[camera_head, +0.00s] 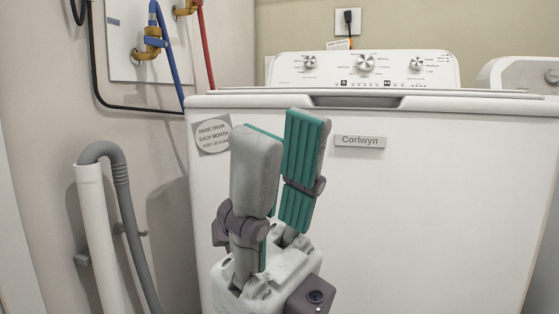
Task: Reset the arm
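My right gripper (284,128) stands upright in front of the washing machine, near the lower middle of the head view. Its two grey fingers have teal ribbed pads. The ribbed pad of the right-hand finger shows past the other finger, with a gap between them. The gripper is open and I see nothing held in it. Its fingertips overlap the machine's front panel in the picture, below the lid edge. My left gripper is not in view.
The white washing machine (430,200) fills the middle and right, with its lid shut. A second white appliance (520,74) stands at the right edge. A grey drain hose (128,205) and white standpipe (97,235) stand at left. Blue (172,65) and red (206,50) hoses run down the wall.

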